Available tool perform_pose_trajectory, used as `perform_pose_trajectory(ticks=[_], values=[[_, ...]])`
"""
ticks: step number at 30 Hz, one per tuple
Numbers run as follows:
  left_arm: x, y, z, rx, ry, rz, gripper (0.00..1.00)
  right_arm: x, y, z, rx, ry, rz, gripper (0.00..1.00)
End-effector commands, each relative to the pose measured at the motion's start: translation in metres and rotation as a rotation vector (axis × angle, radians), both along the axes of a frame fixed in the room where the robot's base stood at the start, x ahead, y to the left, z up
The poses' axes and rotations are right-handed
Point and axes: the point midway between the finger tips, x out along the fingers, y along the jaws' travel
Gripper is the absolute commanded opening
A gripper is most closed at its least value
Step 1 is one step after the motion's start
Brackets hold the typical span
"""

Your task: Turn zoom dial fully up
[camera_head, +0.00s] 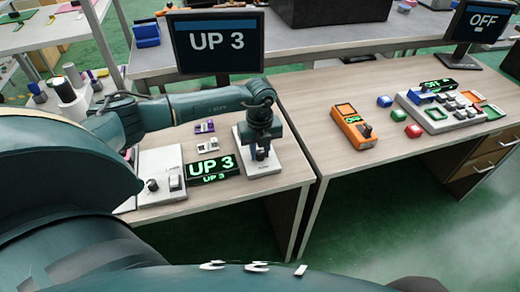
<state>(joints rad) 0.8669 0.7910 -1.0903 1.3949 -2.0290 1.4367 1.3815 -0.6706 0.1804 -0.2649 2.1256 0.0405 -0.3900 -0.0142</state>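My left gripper (261,156) points down over a pale grey plate (287,157) on the left table. Its fingers are at a small dark knob on that plate, which they largely hide. I cannot tell whether they are shut on it. No label marks this knob as the zoom dial. A black block display (212,168) just left of the plate reads "UP 3" in green. The monitor (217,42) behind also reads "UP 3". My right gripper is not in view.
Another pale panel (160,160) with a dark knob and a switch sits to the left. On the right table are an orange device (353,126), coloured blocks and a white control panel (447,108). Its monitor (486,21) reads "OFF".

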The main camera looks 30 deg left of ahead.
Motion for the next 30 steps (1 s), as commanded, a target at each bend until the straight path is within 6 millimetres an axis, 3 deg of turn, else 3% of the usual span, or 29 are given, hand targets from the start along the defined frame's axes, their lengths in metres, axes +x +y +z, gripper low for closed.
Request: perform_pose_trajectory(ticks=[8, 20, 30], values=[[0.0001, 0.0001, 0.0003, 0.000, 0.000, 0.000, 0.00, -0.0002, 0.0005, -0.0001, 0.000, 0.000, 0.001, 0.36], [0.0003, 0.0000, -0.0001, 0.000, 0.000, -0.073, 0.00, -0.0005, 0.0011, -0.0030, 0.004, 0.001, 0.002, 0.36], [0.0009, -0.0001, -0.0004, 0.000, -0.001, -0.337, 0.00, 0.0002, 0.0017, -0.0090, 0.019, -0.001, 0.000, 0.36]])
